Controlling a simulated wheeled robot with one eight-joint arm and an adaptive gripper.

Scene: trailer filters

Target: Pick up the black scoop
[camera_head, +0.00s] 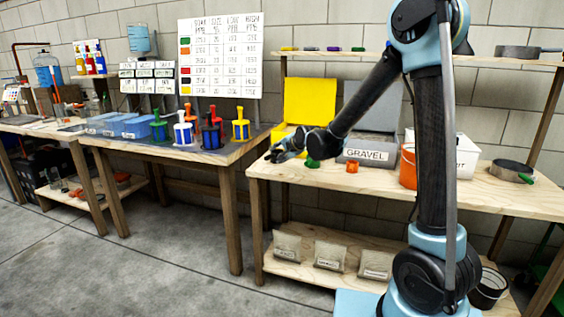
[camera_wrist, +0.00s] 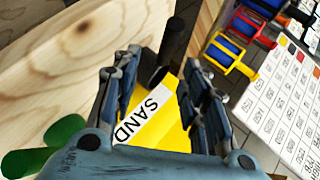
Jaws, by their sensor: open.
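My gripper (camera_head: 287,147) is open above the left end of the wooden table, in front of the yellow sand bin (camera_head: 310,100). In the wrist view, a dark, rounded piece (camera_wrist: 172,42), which looks like part of the black scoop, lies between and just beyond the spread fingers (camera_wrist: 160,60). The fingers do not visibly close on it. The scoop's full shape is not clear, and in the head view I cannot make it out behind my gripper. The bin's SAND label (camera_wrist: 142,117) shows between the fingers.
A green object (camera_head: 312,163) lies close to my gripper, and an orange one (camera_head: 352,168) is farther right. A grey GRAVEL bin (camera_head: 367,150), an orange bucket (camera_head: 408,167) and a pan (camera_head: 508,171) stand on the table (camera_head: 455,187). Blue-bodied filters (camera_head: 240,124) stand on the left table.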

